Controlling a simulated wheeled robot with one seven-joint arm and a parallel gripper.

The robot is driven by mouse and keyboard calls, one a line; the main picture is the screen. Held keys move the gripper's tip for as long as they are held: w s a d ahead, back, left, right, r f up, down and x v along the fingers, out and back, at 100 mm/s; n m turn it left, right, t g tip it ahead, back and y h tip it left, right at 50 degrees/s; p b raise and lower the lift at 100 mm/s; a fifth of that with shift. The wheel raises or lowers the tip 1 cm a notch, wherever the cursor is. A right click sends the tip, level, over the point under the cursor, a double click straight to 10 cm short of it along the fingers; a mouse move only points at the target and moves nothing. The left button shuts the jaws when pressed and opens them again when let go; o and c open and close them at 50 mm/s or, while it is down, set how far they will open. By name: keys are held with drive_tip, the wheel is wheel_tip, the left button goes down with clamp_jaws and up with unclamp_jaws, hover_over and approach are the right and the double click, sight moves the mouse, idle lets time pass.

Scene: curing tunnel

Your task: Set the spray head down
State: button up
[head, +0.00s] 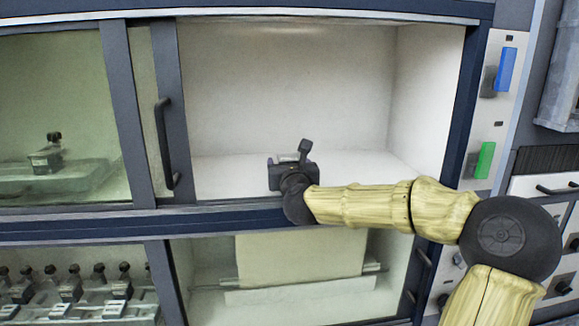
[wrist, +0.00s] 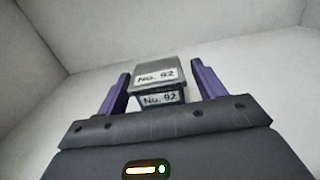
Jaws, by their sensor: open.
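The spray head, a dark grey block with a black knob on a stalk (head: 304,152), is inside the open white bay, near its front edge. It appears to stand upright on the bay floor (head: 225,175). In the wrist view the spray head (wrist: 158,72) shows two white "No. 92" labels, one above the other. My gripper (wrist: 161,86) has its purple fingers spread on either side of it, with a gap visible at each side. In the head view my gripper (head: 293,187) reaches in from the front right and hides part of the block.
A sliding glass door with a black handle (head: 165,143) stands left of the opening. Behind the glass, a similar unit (head: 46,158) sits at left; several more (head: 70,287) fill the lower left bay. The bay floor around the spray head is clear.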

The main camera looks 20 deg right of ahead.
drive_tip(key=shift+r, duration=0.2)
drive_tip(key=shift+s+f, duration=0.15)
drive_tip(key=b+v, duration=0.2)
drive_tip(key=v, duration=0.2)
drive_tip(key=shift+s, duration=0.45)
drive_tip(key=shift+b+v, duration=0.5)
drive_tip(key=shift+v, duration=2.95)
drive_tip(key=shift+a, duration=0.15)
drive_tip(key=shift+w, duration=0.15)
drive_tip(key=shift+c, duration=0.4)
